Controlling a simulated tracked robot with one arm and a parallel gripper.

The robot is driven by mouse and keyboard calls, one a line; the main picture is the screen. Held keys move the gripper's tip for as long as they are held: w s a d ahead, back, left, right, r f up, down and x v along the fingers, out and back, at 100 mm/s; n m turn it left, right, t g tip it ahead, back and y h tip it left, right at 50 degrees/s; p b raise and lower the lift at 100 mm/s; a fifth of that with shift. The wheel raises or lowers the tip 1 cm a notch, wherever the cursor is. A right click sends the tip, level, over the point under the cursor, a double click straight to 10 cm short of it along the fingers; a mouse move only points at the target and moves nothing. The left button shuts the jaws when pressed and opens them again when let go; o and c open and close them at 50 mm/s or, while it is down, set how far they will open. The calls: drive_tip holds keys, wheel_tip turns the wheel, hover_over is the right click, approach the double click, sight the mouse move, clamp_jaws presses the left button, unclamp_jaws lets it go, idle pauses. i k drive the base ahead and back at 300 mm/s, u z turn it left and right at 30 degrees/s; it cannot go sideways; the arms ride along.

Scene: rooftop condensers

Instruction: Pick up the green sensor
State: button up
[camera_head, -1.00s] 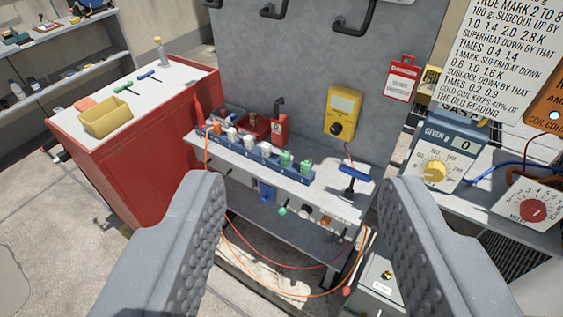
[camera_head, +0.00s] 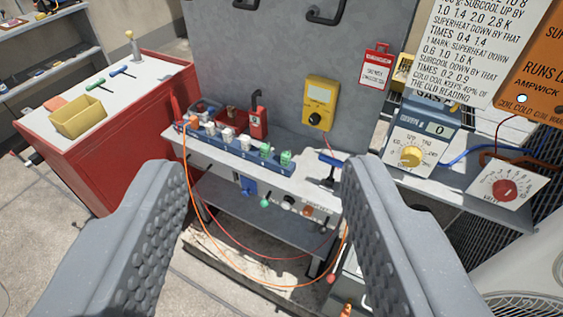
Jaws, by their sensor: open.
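Two green sensors stand side by side at the right end of a blue rack (camera_head: 240,156) on the grey bench: one green sensor (camera_head: 266,149) and another green sensor (camera_head: 286,158) to its right. I cannot tell which one the task means. Several white sensors (camera_head: 228,135) and an orange one (camera_head: 194,122) stand to their left in the same rack. My gripper (camera_head: 265,172) is open and empty. Its two grey ridged fingers are wide apart in the foreground, and the rack shows beyond and between their tips, well out of contact.
A red cabinet (camera_head: 130,165) with a yellow bin (camera_head: 77,117) stands left. A yellow meter (camera_head: 319,102) is on the grey back panel, with a blue-handled tool (camera_head: 331,160) below right. An orange cable (camera_head: 215,258) hangs in front. A gauge box (camera_head: 422,140) stands right.

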sight(286, 156)
drive_tip(key=u, duration=0.05)
drive_tip(key=i, duration=0.55)
drive_tip(key=u, duration=0.45)
